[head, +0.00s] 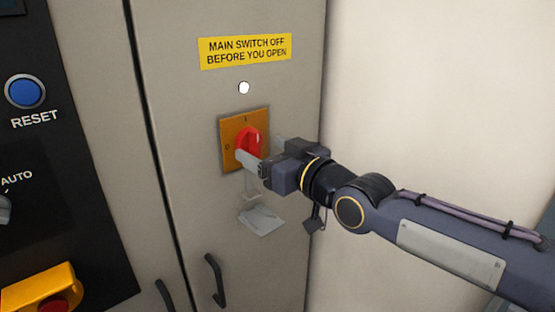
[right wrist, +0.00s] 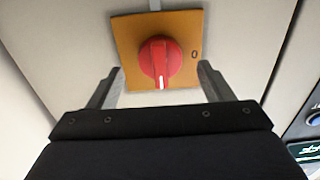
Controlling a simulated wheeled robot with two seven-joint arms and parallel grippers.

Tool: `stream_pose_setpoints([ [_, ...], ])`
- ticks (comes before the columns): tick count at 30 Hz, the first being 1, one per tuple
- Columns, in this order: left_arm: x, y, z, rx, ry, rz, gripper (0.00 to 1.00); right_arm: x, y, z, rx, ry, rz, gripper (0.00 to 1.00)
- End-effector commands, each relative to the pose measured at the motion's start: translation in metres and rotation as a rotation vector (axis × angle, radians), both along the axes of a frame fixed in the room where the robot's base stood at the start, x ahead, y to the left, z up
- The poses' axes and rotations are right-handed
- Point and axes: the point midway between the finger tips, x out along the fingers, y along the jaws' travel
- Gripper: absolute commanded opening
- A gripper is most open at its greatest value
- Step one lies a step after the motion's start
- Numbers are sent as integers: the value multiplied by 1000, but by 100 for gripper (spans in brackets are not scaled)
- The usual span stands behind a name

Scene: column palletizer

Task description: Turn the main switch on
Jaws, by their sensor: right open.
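The main switch is a red rotary knob (head: 247,138) on an orange plate (head: 229,155) on the grey cabinet door. The plate has a 0 at its left and an I at its top in the head view. In the right wrist view the knob (right wrist: 160,58) has its white mark pointing down the picture, a quarter turn from the 0 on the plate (right wrist: 190,24). My right gripper (head: 255,157) is open in front of the knob. Its fingers (right wrist: 160,68) stand either side of the knob with gaps visible. My left gripper is out of view.
A yellow warning label (head: 245,50) and a small white lamp (head: 244,88) are above the switch. A black door handle (head: 215,280) is below. At left, a black panel carries a blue RESET button (head: 25,91) and a yellow box (head: 40,288) with a red button.

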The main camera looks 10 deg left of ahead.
Motion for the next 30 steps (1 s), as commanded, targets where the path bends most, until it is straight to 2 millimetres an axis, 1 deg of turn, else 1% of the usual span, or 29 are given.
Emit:
stream_pose_setpoints([
  [1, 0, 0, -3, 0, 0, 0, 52, -3, -9, -2, 0, 0, -5, 74],
  [3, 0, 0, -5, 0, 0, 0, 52, -10, -17, -2, -1, 1, -5, 74],
  [10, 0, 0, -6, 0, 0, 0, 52, -23, -33, -1, 1, 3, -3, 74],
  [17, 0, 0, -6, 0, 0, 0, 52, -29, -37, 0, -1, 0, -1, 74],
  [30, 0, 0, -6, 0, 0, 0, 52, -29, -37, 0, -1, 0, 0, 74],
])
